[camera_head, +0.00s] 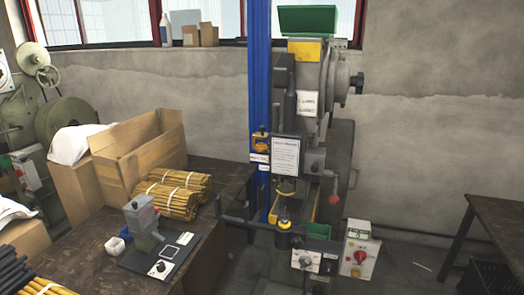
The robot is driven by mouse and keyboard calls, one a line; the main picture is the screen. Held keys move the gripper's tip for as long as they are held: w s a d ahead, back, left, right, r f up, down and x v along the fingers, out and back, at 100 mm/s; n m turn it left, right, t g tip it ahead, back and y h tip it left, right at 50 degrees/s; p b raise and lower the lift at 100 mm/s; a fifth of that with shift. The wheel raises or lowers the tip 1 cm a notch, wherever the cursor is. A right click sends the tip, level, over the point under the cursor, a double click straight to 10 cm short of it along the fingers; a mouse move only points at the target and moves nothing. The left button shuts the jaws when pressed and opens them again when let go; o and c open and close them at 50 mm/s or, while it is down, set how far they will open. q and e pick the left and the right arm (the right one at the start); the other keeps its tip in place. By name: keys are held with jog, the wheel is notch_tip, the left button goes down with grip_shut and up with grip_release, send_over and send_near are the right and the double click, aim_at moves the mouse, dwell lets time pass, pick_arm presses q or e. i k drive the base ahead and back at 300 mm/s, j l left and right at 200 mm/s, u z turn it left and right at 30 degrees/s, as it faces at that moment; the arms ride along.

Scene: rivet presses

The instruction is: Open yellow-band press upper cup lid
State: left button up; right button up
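A tall grey rivet press (312,85) stands right of centre against the wall. A yellow band (304,49) shows near its top. Above the band sits a green cup (307,20), its upper edge close to the top of the picture. I cannot tell whether its lid is open or shut. A smaller green bin (318,231) sits low on the press, beside a yellow strip. Neither of my grippers shows in the head view.
A brown table (205,255) at left holds bundled yellow rods (175,195), a small grey device (143,222) and cardboard boxes (140,150). A blue post (260,90) stands left of the press. A control box with a red knob (359,250) sits at its right. A dark table (495,225) stands far right.

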aim_at(263, 134)
jog(key=i+j+z, duration=0.85)
jog(key=k+j, duration=0.05)
jog(key=j, duration=0.05)
